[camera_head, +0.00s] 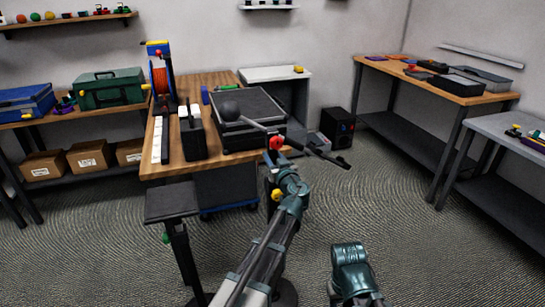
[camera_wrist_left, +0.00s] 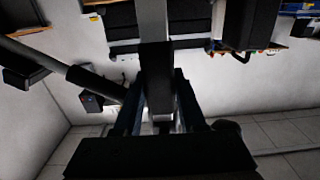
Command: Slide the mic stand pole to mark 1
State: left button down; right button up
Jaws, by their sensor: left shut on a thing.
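The mic stand's slanted pole shows in the head view as a grey rod (camera_head: 254,122) and a thicker dark section (camera_head: 328,157). A dark ball-shaped mic (camera_head: 229,109) is at its upper left end. A red part (camera_head: 276,142) sits by its middle. My left gripper (camera_head: 279,160) is at that middle part. In the left wrist view its fingers (camera_wrist_left: 158,110) are shut on a dark section of the pole (camera_wrist_left: 156,70), with a grey length (camera_wrist_left: 153,20) beyond. A slanted bar (camera_wrist_left: 90,82) runs to the left. I cannot make out mark 1. My right gripper is out of view.
A wooden table (camera_head: 218,78) behind the pole carries a black case (camera_head: 245,118), a cable reel (camera_head: 160,80) and dark boxes. A small black stand (camera_head: 172,201) is at its front left. A workbench (camera_head: 430,80) stands right. Carpet (camera_head: 400,230) is free between.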

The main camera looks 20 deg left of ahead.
pick_arm(q)
notch_tip(320, 180, up, 5)
jog(key=p, duration=0.3)
jog(key=shift+f, duration=0.2)
jog(key=shift+c, duration=2.4)
grip_release()
jog(key=v, duration=1.3)
jog(key=shift+s+d, duration=0.3)
jog(key=shift+f, duration=0.1)
